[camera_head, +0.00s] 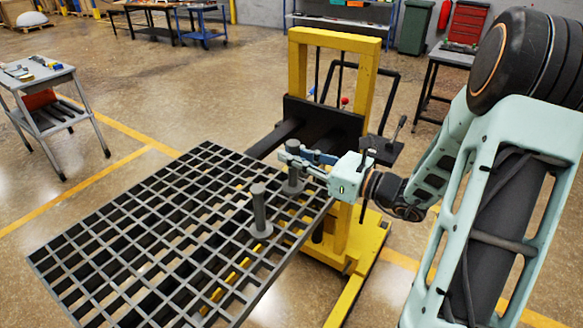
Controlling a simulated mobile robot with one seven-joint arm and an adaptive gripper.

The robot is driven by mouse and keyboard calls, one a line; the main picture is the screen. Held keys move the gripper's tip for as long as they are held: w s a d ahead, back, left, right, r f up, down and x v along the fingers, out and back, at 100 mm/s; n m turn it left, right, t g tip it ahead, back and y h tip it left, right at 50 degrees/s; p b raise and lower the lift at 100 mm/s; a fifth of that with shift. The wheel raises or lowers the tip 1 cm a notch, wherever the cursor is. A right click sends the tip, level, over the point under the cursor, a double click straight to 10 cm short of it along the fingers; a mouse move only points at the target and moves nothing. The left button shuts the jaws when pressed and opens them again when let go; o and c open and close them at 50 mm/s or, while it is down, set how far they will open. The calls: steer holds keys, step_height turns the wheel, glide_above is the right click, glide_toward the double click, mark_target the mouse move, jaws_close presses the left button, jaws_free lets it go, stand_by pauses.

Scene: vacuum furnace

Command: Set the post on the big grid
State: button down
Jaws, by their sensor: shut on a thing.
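The big grid (135,235) is a dark grey lattice lying flat, held up by a yellow lifter. My gripper (287,156) reaches in from the right over the grid's far right corner. It is shut on a grey post (293,179), which is upright with a wide round foot. The foot is at the level of the grid or just above it; I cannot tell if it touches. The gripper hides part of the post's upper end. A second grey post (259,208) stands upright on the grid, nearer and to the left, apart from the held one.
The yellow lifter (335,40) with its dark mast and handles stands right behind the grid. A small grey tool cart (40,75) is at the left. Workbenches (150,8) line the back. The left and front part of the grid is bare.

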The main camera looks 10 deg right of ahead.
mark_target(292, 168)
steer(key=shift+w+f, duration=0.55)
steer(key=shift+f, duration=0.1)
steer(key=shift+w+f, duration=0.1)
steer(key=shift+f, duration=1.45)
steer(key=shift+f+b, duration=0.2)
steer(key=shift+b, duration=0.1)
steer(key=c, duration=1.8)
jaws_free()
steer(key=shift+c, duration=0.2)
steer(key=shift+r, duration=0.1)
steer(key=shift+d, duration=0.25)
steer(key=v, duration=1.1)
steer(key=shift+s+d+b, duration=0.15)
steer(key=shift+s+b, duration=0.25)
steer(key=shift+b, duration=0.05)
